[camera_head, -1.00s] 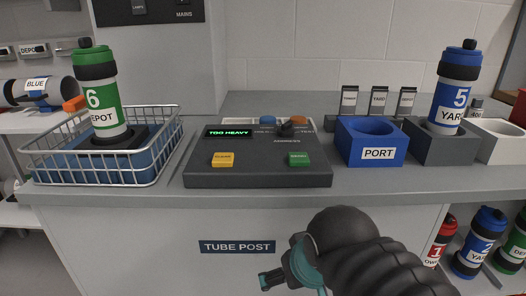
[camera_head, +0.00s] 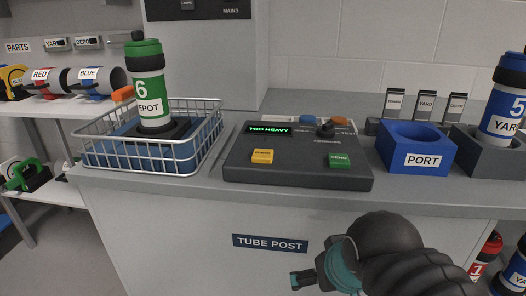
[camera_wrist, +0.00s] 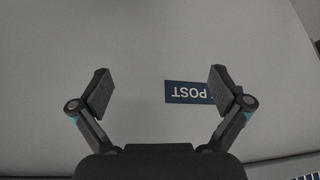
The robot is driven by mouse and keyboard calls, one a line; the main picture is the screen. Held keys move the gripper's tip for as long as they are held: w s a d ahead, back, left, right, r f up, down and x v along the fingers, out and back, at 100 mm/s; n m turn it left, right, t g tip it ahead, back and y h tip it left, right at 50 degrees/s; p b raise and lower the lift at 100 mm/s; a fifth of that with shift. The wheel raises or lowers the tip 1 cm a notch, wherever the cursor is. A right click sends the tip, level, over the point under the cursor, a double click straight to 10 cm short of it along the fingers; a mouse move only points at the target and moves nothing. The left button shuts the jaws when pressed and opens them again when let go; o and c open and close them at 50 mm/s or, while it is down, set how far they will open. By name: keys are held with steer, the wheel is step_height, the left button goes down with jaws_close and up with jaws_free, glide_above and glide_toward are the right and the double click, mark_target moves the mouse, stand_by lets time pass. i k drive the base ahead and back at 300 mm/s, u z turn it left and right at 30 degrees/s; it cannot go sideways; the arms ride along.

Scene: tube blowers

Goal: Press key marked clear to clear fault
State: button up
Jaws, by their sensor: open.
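A dark control console (camera_head: 297,178) sits on the grey counter, its green display (camera_head: 269,129) reading "TOO HEAVY". It has a yellow key (camera_head: 262,156) at left and a green key (camera_head: 340,160) at right; their small labels are too blurred to read surely. My gripper (camera_head: 302,280) is below the counter edge, in front of the cabinet face. In the wrist view my gripper (camera_wrist: 159,92) is open and empty, facing the cabinet panel with the "TUBE POST" sign (camera_wrist: 189,92).
A wire basket (camera_head: 150,150) left of the console holds a green tube (camera_head: 152,90) standing on a dark base. Right of the console stand a blue PORT holder (camera_head: 415,150) and a grey holder (camera_head: 485,150) with a blue tube (camera_head: 503,98). Shelves with tubes are at far left.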

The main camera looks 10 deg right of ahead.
mark_target(259, 156)
steer(key=z, duration=1.7)
steer(key=k, duration=1.2)
steer(key=u, duration=0.7)
